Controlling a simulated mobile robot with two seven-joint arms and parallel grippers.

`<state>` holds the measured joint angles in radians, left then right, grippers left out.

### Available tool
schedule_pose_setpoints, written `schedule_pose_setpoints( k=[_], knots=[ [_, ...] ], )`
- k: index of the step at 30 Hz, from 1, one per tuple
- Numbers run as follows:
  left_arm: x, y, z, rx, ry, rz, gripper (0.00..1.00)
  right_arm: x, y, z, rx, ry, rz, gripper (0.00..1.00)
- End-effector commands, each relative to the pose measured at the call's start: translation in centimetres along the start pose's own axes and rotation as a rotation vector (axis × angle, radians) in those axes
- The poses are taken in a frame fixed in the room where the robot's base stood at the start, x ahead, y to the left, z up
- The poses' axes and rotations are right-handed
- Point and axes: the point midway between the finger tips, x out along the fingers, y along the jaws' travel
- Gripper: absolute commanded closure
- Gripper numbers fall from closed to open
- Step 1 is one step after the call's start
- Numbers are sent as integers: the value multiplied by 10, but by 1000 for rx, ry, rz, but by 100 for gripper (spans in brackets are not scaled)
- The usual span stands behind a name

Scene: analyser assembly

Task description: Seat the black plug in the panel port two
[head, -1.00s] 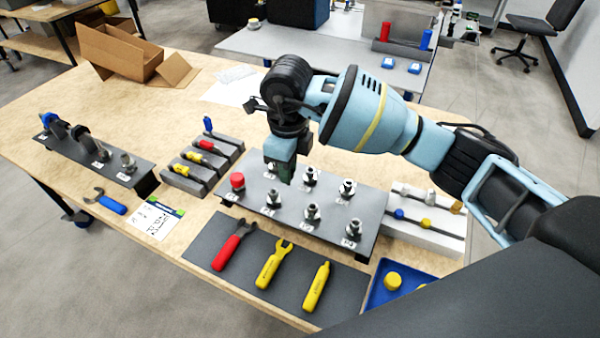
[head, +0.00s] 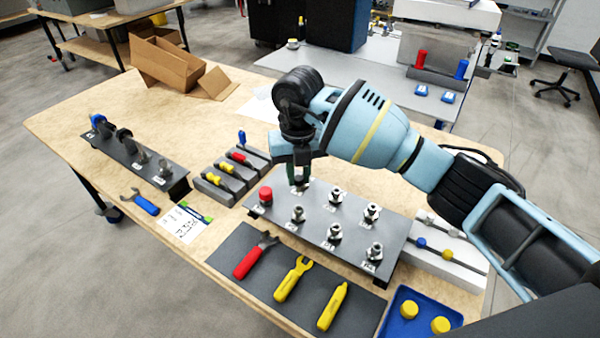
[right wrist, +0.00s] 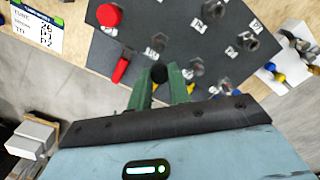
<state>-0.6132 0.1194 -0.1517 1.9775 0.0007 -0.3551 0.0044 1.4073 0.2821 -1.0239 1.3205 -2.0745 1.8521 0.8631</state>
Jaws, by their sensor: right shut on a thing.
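The black plug (right wrist: 159,73) is held between the green fingertips of my right gripper (right wrist: 160,84) in the right wrist view. I cannot read which label is port two. I cannot tell whether the plug touches a port. My left gripper is not in view.
A tool mat (head: 233,282) with a red wrench (head: 254,257) and yellow tools lies in front of the panel. A blue tray (head: 385,328) is at the front right. A grey rack (head: 228,192) stands left, a white rack (head: 440,262) right.

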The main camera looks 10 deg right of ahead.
Motion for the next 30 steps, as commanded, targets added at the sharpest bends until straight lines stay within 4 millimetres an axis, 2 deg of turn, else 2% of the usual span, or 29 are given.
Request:
schedule_pose_setpoints(
  k=[8,24,30],
  knots=[
    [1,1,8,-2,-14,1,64,8,0,0,-2,3,1,100],
    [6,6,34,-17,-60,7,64,40,0,-1,-4,4,0,100],
    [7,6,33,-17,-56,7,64,48,0,0,-3,1,0,100]
  ],
)
